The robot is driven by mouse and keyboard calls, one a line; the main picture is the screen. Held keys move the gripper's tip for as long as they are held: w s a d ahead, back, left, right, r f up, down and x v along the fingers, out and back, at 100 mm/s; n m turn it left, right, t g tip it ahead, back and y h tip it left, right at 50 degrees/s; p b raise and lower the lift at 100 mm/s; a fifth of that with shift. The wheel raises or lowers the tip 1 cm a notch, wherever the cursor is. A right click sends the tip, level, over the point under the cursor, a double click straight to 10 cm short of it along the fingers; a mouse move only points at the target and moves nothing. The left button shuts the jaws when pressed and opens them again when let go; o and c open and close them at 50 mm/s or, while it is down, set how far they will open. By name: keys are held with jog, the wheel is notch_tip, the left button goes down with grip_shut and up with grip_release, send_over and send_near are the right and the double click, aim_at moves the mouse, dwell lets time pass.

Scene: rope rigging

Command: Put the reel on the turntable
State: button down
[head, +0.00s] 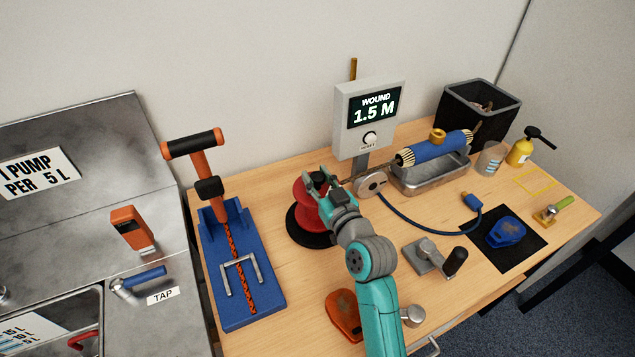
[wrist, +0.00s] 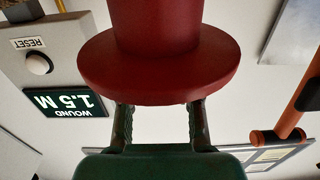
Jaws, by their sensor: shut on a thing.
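The red reel (head: 303,212) is upright at the middle of the bench, over the round black turntable (head: 296,236). Its lower flange looks at or very near the turntable, but I cannot tell whether it touches. My gripper (head: 319,182) is at the top of the reel, shut on it. In the wrist view the reel (wrist: 158,65) fills the upper middle, upside down, with a finger of my gripper (wrist: 162,113) on each side below its flange. The exact grip point is hidden by the flange, and my arm hides the reel's right side.
A grey display post (head: 370,112) reading 1.5 M stands behind the reel. A small round guide (head: 371,184) is close at its right. A crank handle (head: 436,258) and an orange item (head: 342,314) lie in front.

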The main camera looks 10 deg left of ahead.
jog(key=shift+f, duration=0.65)
jog(key=c, duration=0.8)
grip_release()
jog(key=shift+f, duration=0.2)
jog(key=shift+s+d+r, duration=0.1)
jog(key=shift+r, duration=0.05)
jog(key=v, duration=1.1)
jog(key=shift+s+d, duration=0.25)
jog(key=shift+s, duration=0.05)
